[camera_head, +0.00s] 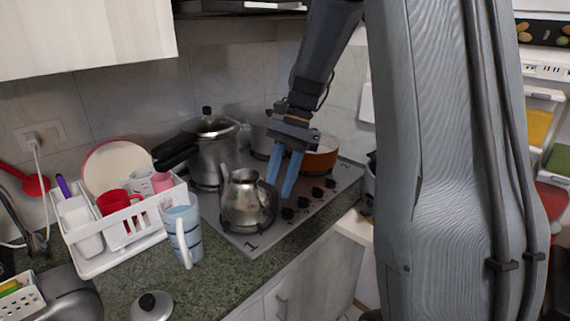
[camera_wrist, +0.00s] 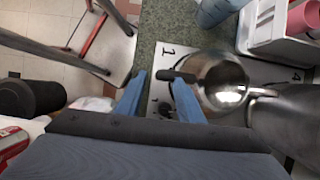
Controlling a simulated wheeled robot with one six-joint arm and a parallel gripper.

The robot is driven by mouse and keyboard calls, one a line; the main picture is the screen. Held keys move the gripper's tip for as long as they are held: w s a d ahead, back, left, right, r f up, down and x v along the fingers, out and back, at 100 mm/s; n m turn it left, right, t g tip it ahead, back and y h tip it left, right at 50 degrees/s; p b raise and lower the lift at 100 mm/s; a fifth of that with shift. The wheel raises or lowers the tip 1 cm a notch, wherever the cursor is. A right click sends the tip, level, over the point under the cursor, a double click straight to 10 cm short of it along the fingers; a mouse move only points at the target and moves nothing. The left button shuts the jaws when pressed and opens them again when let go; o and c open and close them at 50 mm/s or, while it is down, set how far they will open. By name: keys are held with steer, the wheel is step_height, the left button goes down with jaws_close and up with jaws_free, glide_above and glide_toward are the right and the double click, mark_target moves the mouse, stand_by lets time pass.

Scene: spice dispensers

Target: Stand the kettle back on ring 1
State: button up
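The steel kettle (camera_head: 247,201) stands upright on the hob beside the printed mark 1 (camera_head: 251,246), its spout toward the back left. Ring 1 is hidden, so I cannot tell how well the kettle is centred on it. My gripper (camera_head: 279,188) points down just right of the kettle, its blue fingers apart and nothing clamped between them. In the wrist view the open kettle (camera_wrist: 222,82) is right of my gripper (camera_wrist: 158,82). Its dark handle (camera_wrist: 176,76) overlaps the right fingertip and reaches into the gap; contact is unclear.
A pressure cooker (camera_head: 211,152) and an orange pan (camera_head: 320,155) stand behind on the hob (camera_head: 232,236). A blue striped mug (camera_head: 183,234) and a white dish rack (camera_head: 98,262) are to the left. A steel lid (camera_head: 151,307) lies on the front counter.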

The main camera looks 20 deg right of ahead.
steer(key=b+v, duration=0.1)
steer(key=v, duration=0.5)
steer(key=shift+r, duration=0.4)
steer(key=shift+d+f, duration=0.1)
steer(key=shift+d, duration=0.05)
